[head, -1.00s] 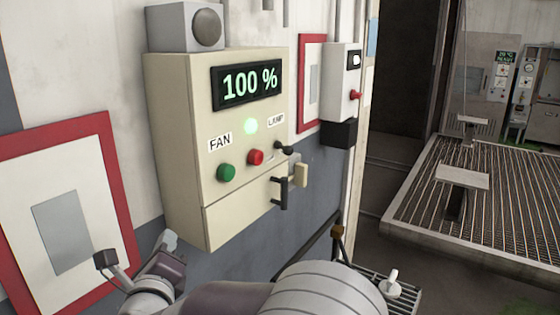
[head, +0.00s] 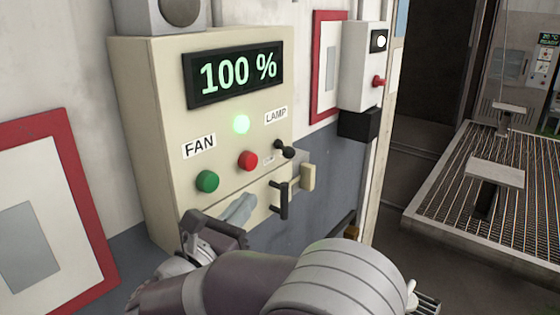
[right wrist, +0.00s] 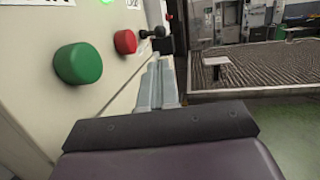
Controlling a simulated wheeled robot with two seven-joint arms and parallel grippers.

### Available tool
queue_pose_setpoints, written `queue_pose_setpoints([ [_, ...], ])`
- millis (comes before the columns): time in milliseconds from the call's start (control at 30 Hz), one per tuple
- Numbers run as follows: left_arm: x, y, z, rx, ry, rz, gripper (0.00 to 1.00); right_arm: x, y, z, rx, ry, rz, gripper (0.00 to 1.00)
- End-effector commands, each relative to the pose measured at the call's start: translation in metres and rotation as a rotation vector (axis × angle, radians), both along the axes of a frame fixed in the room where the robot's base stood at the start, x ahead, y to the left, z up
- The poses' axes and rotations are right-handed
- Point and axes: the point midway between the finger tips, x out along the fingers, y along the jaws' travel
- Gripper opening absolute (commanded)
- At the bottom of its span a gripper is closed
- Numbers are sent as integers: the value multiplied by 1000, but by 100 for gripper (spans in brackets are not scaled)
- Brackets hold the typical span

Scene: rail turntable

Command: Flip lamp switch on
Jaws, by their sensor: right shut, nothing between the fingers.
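The lamp switch (head: 285,149) is a small black toggle on the beige control box (head: 150,120), just below the LAMP label (head: 276,115). Whether it is up or down is hard to tell. It also shows in the right wrist view (right wrist: 153,33), beyond the fingertips. My right gripper (head: 240,209) is shut and empty, in front of the lower box, below and left of the switch and apart from it. Its closed grey fingers (right wrist: 158,82) point toward the switch side in the right wrist view. My left gripper is not in view.
A green button (head: 207,181) and a red button (head: 247,160) sit left of the switch. A black handle (head: 281,199) sticks out below it. The display (head: 235,75) reads 100 %, above a lit green light (head: 241,124). A white box (head: 363,70) hangs to the right.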

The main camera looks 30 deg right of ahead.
Motion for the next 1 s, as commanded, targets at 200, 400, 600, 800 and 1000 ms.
queue_pose_setpoints([
  [200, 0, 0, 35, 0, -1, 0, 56, 23, -38, 17, -1, 4, -6, 0],
  [400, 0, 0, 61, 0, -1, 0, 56, 45, -74, 24, -1, 5, -4, 0],
  [600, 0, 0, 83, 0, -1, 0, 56, 61, -98, 27, 0, 4, -2, 0],
  [800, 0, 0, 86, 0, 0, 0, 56, 67, -106, 25, 0, 2, 1, 0],
  [1000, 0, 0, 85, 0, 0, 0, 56, 67, -106, 24, 0, 2, 1, 0],
])
